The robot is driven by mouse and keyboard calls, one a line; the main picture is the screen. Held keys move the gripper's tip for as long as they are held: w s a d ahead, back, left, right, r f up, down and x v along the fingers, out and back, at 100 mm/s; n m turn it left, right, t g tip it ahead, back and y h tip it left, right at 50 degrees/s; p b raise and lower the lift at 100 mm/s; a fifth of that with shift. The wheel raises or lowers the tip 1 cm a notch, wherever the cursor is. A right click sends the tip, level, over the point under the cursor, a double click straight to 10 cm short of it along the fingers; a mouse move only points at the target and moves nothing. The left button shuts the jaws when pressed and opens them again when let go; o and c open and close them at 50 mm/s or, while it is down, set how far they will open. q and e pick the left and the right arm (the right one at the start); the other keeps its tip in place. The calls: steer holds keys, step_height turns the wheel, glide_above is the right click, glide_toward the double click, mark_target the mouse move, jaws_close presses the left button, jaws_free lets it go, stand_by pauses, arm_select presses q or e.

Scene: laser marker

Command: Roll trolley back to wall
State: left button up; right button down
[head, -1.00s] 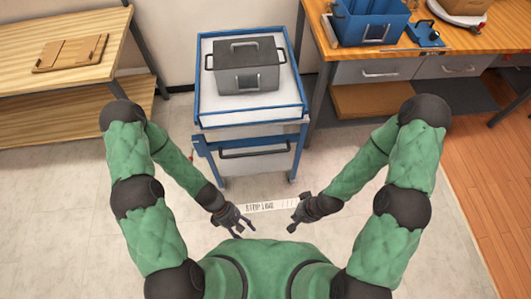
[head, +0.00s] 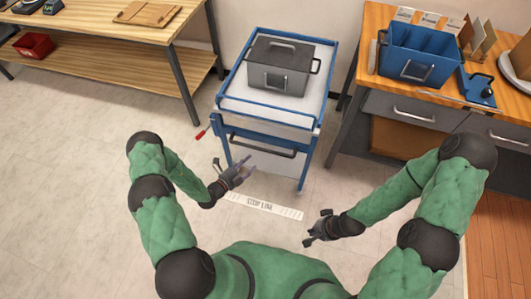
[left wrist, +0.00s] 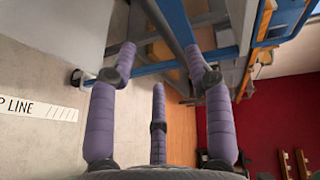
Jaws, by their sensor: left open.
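The trolley (head: 318,133) is a blue frame with a white top, standing between the two benches near the wall. A grey lidded box (head: 279,66) with handles sits on its top. A dark push handle (head: 262,144) runs across its near side. My left gripper (head: 243,174) is open and empty, just in front of the trolley and below the handle, apart from it as far as I can tell. In the left wrist view, its spread fingers (left wrist: 160,95) show blue trolley frame (left wrist: 170,63) beyond. My right gripper (head: 312,236) is lower right, away from the trolley; its finger state is unclear.
A stop line strip (head: 262,205) lies on the floor before the trolley. A wooden bench (head: 100,57) stands left, and a workbench (head: 370,100) with a blue bin (head: 418,75) stands close on the right. A red lever (head: 201,133) sticks out at the trolley's left.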

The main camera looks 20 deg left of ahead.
mark_target(262, 150)
arm_select(q)
steer(key=shift+b+x, duration=1.6)
steer(key=shift+x, duration=3.75)
steer(key=shift+s, duration=0.1)
jaws_close()
